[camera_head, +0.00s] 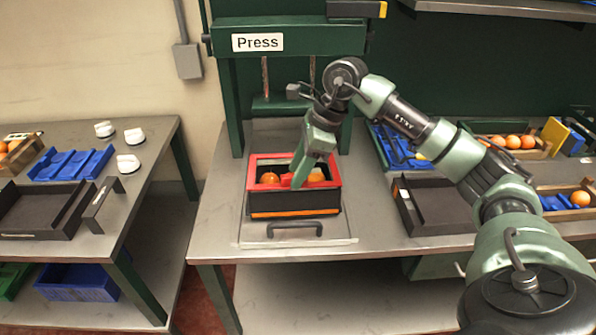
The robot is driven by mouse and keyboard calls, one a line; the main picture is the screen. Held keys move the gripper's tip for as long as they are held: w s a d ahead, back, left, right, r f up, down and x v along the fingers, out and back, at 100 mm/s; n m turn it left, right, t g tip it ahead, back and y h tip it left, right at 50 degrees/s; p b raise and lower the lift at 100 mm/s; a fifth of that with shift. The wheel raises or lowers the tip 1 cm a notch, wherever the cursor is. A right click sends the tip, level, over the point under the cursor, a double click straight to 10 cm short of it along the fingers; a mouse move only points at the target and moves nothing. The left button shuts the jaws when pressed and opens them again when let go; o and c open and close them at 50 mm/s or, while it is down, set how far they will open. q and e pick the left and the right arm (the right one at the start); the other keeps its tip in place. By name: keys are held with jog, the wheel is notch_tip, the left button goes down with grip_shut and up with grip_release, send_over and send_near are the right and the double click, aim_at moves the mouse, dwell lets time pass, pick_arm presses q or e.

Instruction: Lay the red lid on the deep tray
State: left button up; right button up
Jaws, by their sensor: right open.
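The deep tray (295,203) is black with an orange stripe low on its front. It stands on a thin plate on the middle table, in front of the press. The red lid (334,170) shows as a red frame along the tray's top edges, with a red piece in the middle. It looks level on the tray; a small gap cannot be ruled out. Oranges (269,178) show inside the frame. My right gripper (299,180) points down at the red middle piece and is open; its fingertips are partly hidden. My left gripper is not in view.
The green press (232,70) stands behind the tray. A dark shallow tray (438,206) lies to the right, below my right arm. A left table holds another dark tray (38,209), a blue divider (72,164) and white knobs (128,163). The tabletop left of the deep tray is clear.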

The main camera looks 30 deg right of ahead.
notch_tip(320, 180, up, 2)
jog(key=shift+r+p, duration=0.1)
jog(key=shift+p, duration=0.3)
notch_tip(320, 180, up, 4)
jog(key=p, duration=0.2)
jog(key=shift+p, duration=0.3)
